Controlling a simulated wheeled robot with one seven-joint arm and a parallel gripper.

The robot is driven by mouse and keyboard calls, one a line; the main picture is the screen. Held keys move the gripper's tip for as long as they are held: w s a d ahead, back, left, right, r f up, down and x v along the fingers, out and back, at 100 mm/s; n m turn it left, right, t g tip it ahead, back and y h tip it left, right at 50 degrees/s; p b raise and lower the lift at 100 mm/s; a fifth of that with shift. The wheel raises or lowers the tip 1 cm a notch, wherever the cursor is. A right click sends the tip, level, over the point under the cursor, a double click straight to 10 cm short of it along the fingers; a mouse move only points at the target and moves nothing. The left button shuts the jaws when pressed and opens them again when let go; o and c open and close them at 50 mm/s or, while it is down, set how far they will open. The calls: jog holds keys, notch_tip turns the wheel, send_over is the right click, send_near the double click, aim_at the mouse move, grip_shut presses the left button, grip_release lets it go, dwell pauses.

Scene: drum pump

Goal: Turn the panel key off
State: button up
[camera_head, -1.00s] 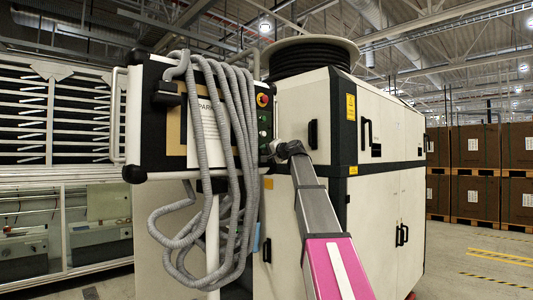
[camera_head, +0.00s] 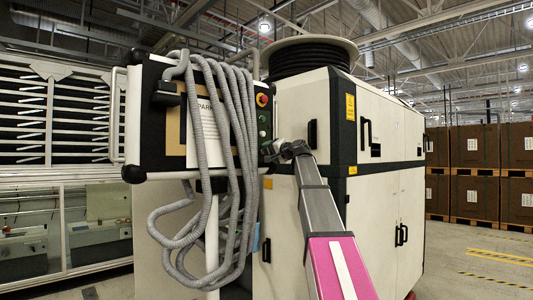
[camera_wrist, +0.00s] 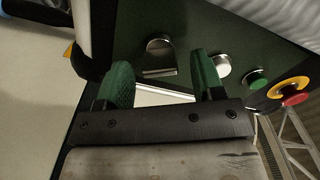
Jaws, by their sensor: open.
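The dark green control panel (camera_wrist: 135,25) fills the upper wrist view. A silver key-like knob (camera_wrist: 160,55) with a flat bar below it sits on the panel. My gripper (camera_wrist: 162,82) is open, with green fingertips to the left and right of this knob in the picture. No contact with the knob shows.
A green button (camera_wrist: 257,79) and a red emergency stop (camera_wrist: 291,92) on a yellow ring sit to the right of the knobs. A white cabinet (camera_head: 385,205) stands at right.

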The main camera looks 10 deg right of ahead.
jog(key=v, duration=0.8)
jog(key=shift+s+d, duration=0.2)
jog(key=shift+f, duration=0.1)
